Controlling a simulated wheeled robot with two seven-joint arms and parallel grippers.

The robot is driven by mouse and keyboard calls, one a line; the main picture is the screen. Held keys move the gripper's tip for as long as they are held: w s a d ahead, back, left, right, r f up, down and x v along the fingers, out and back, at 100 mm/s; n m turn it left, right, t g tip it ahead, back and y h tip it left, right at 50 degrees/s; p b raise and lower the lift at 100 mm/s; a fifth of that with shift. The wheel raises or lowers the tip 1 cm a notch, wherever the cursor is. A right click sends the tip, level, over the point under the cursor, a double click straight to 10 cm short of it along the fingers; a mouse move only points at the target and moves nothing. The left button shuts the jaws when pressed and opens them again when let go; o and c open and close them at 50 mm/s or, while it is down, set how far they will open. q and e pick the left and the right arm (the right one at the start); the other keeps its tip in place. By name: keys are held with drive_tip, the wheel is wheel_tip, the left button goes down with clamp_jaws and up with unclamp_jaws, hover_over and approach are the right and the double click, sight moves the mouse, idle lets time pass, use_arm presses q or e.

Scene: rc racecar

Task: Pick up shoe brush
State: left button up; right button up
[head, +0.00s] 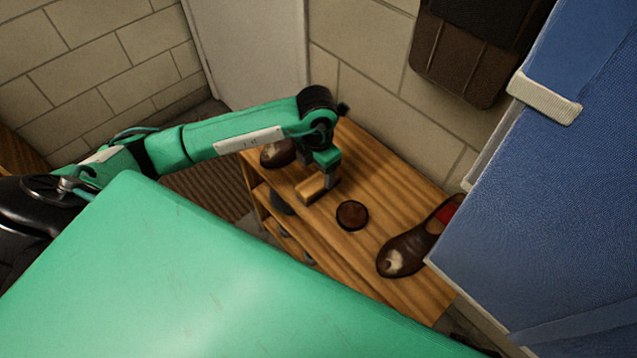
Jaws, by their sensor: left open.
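The shoe brush (312,189), a small block with a light wooden top, lies on the wooden shoe rack (385,214). My left gripper (327,177) reaches in from the left and points down at the brush's right end. Its jaws are open. The gripper covers part of the brush, and I cannot tell whether the fingers touch it. My right gripper is not in view.
A dark round tin (352,214) sits just right of the brush. A brown shoe (405,252) lies near the right end, and another shoe (277,153) is partly behind my arm. A blue panel (560,200) stands close on the right.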

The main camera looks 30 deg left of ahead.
sight(318, 179)
use_arm(q)
drive_tip(key=shift+s+d+f, duration=0.1)
drive_tip(key=shift+d+f, duration=0.05)
drive_tip(key=shift+f, duration=1.2)
drive_tip(key=shift+d+f, duration=0.1)
drive_tip(key=shift+f, duration=1.25)
drive_tip(key=c, duration=1.1)
drive_tip(key=shift+r, duration=0.1)
